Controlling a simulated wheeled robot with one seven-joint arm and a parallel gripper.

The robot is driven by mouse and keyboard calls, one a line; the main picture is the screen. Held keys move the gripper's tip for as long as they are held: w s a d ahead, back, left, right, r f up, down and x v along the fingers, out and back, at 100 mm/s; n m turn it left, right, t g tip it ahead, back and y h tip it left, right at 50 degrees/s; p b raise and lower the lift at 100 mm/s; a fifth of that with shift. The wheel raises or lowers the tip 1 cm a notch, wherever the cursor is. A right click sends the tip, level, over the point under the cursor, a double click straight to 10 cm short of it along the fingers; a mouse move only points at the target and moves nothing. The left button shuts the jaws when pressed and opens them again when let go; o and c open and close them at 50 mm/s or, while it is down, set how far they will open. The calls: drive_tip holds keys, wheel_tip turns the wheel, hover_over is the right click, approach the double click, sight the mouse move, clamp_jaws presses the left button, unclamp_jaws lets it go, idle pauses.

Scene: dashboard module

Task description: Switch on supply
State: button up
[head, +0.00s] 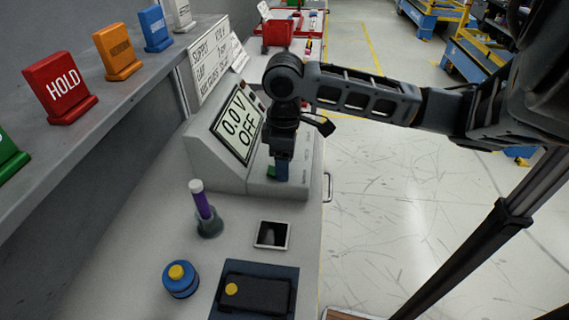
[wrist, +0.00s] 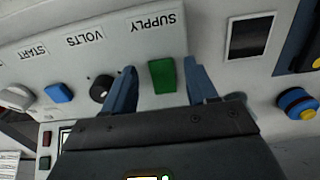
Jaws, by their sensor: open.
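The supply unit (head: 220,158) stands on the bench, and its screen (head: 238,122) reads "0.0 V OFF". In the wrist view, the green supply switch (wrist: 162,76) sits on the light panel beside the upside-down label "SUPPLY" (wrist: 155,22). My gripper (wrist: 160,70) is open, with one blue finger on each side of the green switch. I cannot tell whether the fingers touch it.
In the wrist view, a black knob (wrist: 101,88) labelled "VOLTS" is close to the left finger, with a blue "START" button (wrist: 58,93) farther left. A purple-handled tool (head: 203,205), a dark-screened device (head: 272,235) and a blue-and-yellow button (head: 180,279) are on the bench.

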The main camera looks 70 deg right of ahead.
drive_tip(key=shift+f, duration=0.6)
